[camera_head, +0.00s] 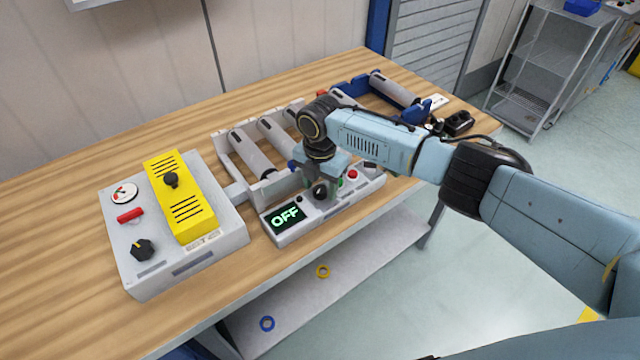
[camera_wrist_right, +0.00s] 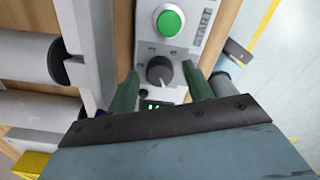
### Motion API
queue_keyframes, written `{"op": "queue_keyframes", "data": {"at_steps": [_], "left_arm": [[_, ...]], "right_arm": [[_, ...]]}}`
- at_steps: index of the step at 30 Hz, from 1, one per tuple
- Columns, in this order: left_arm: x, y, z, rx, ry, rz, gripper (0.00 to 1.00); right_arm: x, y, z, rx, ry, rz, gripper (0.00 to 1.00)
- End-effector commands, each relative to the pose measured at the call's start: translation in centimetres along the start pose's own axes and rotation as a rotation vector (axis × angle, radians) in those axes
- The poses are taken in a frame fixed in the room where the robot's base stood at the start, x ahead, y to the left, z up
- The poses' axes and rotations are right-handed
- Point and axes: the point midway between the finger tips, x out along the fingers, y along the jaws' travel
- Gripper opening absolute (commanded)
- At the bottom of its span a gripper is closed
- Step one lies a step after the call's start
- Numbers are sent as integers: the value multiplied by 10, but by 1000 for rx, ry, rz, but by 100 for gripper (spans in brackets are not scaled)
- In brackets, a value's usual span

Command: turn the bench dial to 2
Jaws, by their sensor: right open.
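The bench dial, a round black knob (camera_head: 320,193), sits on the grey control panel (camera_head: 291,235) at the bench's front edge, beside a display (camera_head: 286,216) reading OFF. In the right wrist view the dial (camera_wrist_right: 160,71) shows a pale pointer mark on the side toward the display. Small scale marks around it are too small to read surely. My right gripper (camera_head: 323,184) is over the panel at the dial. In the wrist view its green fingers (camera_wrist_right: 161,75) are open, one on each side of the dial, with gaps visible. My left gripper is out of view.
A green button (camera_wrist_right: 169,22) labelled START lies beyond the dial; a red button (camera_head: 352,174) is farther along the panel. A grey box with a yellow cover (camera_head: 180,200) stands left. A roller conveyor (camera_head: 253,152) runs behind the panel. The bench's left end (camera_head: 50,240) is clear.

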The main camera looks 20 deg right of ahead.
Motion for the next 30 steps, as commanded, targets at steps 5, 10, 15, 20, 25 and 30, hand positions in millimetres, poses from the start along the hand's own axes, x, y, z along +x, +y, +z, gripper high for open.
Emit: {"op": "queue_keyframes", "data": {"at_steps": [5, 10, 15, 20, 25, 30], "left_arm": [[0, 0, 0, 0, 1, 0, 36], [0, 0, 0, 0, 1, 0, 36], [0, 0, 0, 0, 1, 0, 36], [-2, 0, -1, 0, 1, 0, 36], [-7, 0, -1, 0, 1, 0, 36], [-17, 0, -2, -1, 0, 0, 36]], "right_arm": [[0, 0, 0, 0, 0, 0, 44], [0, 0, 0, 0, 0, 0, 22], [0, 0, 0, 1, 0, -1, 7], [-1, 0, 0, 16, 1, -1, 7], [-1, 0, 0, 75, 2, -1, 7], [-2, 0, -1, 186, 2, -1, 7]]}}
